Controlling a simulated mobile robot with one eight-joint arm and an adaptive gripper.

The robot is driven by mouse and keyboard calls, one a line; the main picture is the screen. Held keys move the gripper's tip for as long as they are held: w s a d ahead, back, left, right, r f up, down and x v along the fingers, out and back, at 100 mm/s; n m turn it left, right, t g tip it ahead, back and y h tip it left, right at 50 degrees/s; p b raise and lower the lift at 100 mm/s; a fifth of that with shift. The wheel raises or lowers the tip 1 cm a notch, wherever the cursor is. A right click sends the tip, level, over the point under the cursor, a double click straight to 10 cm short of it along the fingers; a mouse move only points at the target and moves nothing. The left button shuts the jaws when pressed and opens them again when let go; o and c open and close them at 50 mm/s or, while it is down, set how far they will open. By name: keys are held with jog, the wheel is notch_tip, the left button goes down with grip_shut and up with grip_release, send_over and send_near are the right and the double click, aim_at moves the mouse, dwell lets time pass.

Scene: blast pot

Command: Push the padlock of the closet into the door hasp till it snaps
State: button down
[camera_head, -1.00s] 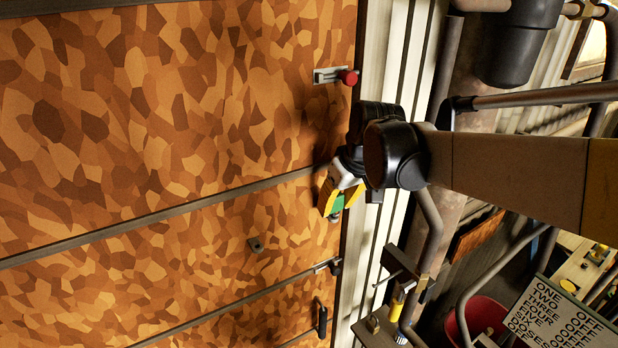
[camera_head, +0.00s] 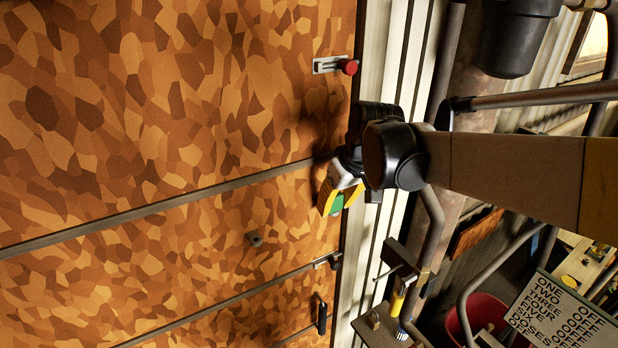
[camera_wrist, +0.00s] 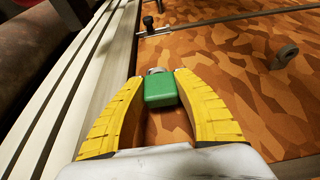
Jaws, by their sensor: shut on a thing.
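The padlock (camera_wrist: 161,92) has a green body with a grey metal part at its far end. My gripper (camera_wrist: 160,79) is shut on it, with one yellow fingertip on each side. In the head view the green padlock (camera_head: 337,204) shows between the yellow fingers of my gripper (camera_head: 337,194), near the right edge of the mottled orange-brown closet door (camera_head: 150,150). The padlock is close to the door; I cannot tell whether it touches it. I cannot make out the hasp; the fingers and padlock may hide it.
A latch with a red knob (camera_head: 347,67) sits above my gripper. A small grey fitting (camera_head: 255,239) and a black handle (camera_head: 321,318) are on the door. A white ribbed frame (camera_head: 368,255) borders it. Pipes, a red bin (camera_head: 480,313) and a word sign (camera_head: 565,310) stand right.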

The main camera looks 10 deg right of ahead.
jog(key=c, duration=0.9)
grip_release()
jog(key=shift+c, duration=0.2)
jog(key=v, duration=1.1)
jog(key=s+f+m+t+b, duration=0.1)
jog(key=s+f+b, duration=0.4)
jog(key=f+b, duration=0.8)
jog(key=s+a+f+m+t+h+b, duration=0.1)
jog(key=s+f+b, duration=0.4)
jog(key=f+b, duration=0.9)
jog(key=s+f+m+b, duration=0.1)
jog(key=s+f+b, duration=0.4)
jog(key=f+b, duration=0.8)
notch_tip(320, 180, down, 12)
jog(key=shift+s+a+f+t, duration=0.1)
jog(key=shift+s+a+t, duration=0.15)
jog(key=shift+t, duration=0.15)
